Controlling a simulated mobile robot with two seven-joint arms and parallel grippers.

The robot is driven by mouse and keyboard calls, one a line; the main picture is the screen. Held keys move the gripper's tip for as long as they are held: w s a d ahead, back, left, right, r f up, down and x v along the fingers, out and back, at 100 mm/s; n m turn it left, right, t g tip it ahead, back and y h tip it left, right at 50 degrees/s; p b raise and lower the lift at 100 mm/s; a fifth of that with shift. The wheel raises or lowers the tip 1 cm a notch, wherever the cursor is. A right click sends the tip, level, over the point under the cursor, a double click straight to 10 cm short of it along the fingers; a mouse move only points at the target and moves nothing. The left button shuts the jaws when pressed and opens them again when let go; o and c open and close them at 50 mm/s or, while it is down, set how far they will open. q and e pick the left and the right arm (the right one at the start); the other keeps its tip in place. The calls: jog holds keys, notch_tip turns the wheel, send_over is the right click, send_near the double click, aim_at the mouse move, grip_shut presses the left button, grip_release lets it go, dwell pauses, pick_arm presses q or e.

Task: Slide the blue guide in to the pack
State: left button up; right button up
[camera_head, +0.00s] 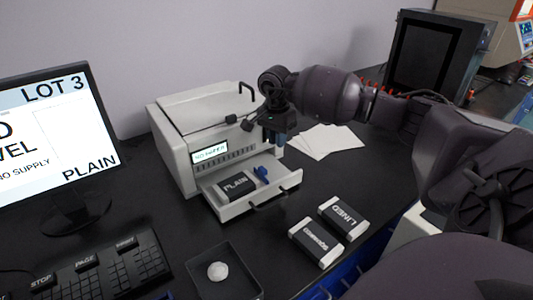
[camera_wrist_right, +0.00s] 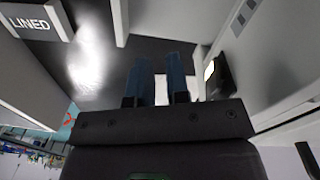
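The PLAIN pack (camera_head: 237,185), dark with white lettering, lies in the pulled-out drawer (camera_head: 283,190) of the white printer. The small blue guide (camera_head: 261,173) stands in the drawer at the pack's right; whether they touch is too small to tell. My right gripper (camera_head: 274,137) is above and behind the guide, near the printer's front right corner. In the right wrist view its two blue fingers (camera_wrist_right: 158,76) are apart with a narrow gap, nothing between them. The guide cannot be made out there. My left gripper is not in view.
The printer (camera_head: 211,130) stands against the wall. White sheets (camera_head: 325,140) lie right of it. LINED (camera_head: 343,218) and SQUARED (camera_head: 315,243) packs lie right of the drawer. A black tray (camera_head: 240,281) with a white round object, a keyboard (camera_head: 100,272) and a monitor (camera_head: 55,145) occupy the left.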

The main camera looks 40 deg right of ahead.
aim_at(263, 173)
jog(key=shift+m+y, duration=0.7)
jog(key=shift+m, duration=0.2)
jog(key=d, duration=0.2)
jog(key=s+d+f+b, duration=0.1)
jog(key=d, duration=0.2)
jog(key=shift+s+d+f, duration=0.2)
jog(key=shift+s+d, duration=0.05)
jog(key=shift+d, duration=0.15)
grip_shut()
jog(key=a+f+y, duration=0.1)
jog(key=f, duration=0.1)
jog(key=w+a+f+m+y, duration=0.1)
jog(key=f, duration=0.1)
jog(key=a+f+t+y+b, duration=0.1)
jog(key=f, duration=0.1)
jog(key=shift+w+a+f+m, duration=0.15)
jog(key=shift+w+f+m, duration=0.05)
jog(key=shift+w+m, duration=0.2)
jog(key=a, duration=0.3)
jog(key=shift+w+r, duration=0.15)
jog(key=shift+r, duration=0.05)
jog(key=shift+a+f, duration=0.1)
jog(key=shift+a, duration=0.35)
